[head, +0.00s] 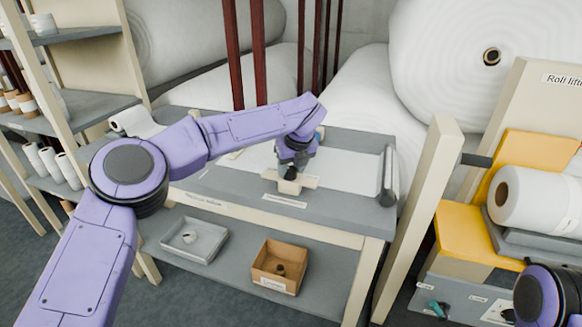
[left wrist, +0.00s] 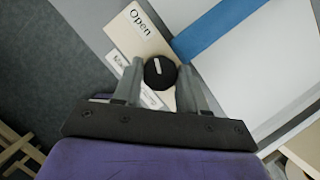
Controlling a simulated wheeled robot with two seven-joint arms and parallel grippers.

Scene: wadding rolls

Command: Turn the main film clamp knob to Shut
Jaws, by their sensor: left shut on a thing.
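The clamp knob (left wrist: 159,72) is a round black knob with a short white mark, on a cream plate (left wrist: 150,42) in the left wrist view. The plate carries an "Open" label beyond the knob; other labels are partly hidden by the fingers. My left gripper (left wrist: 158,78) is shut on the knob, one grey finger on each side. In the head view my left gripper (head: 290,172) is over the cream plate (head: 305,182) at the bench's front edge and hides most of the knob. My right gripper does not show; only part of my right arm is at the lower right.
The grey bench (head: 340,207) has a white sheet and a dark roller (head: 388,176) at its right end. A grey tray (head: 194,240) and a brown box (head: 280,267) stand on the lower shelf. A cream post (head: 420,210) and a yellow stand (head: 455,235) are to the right.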

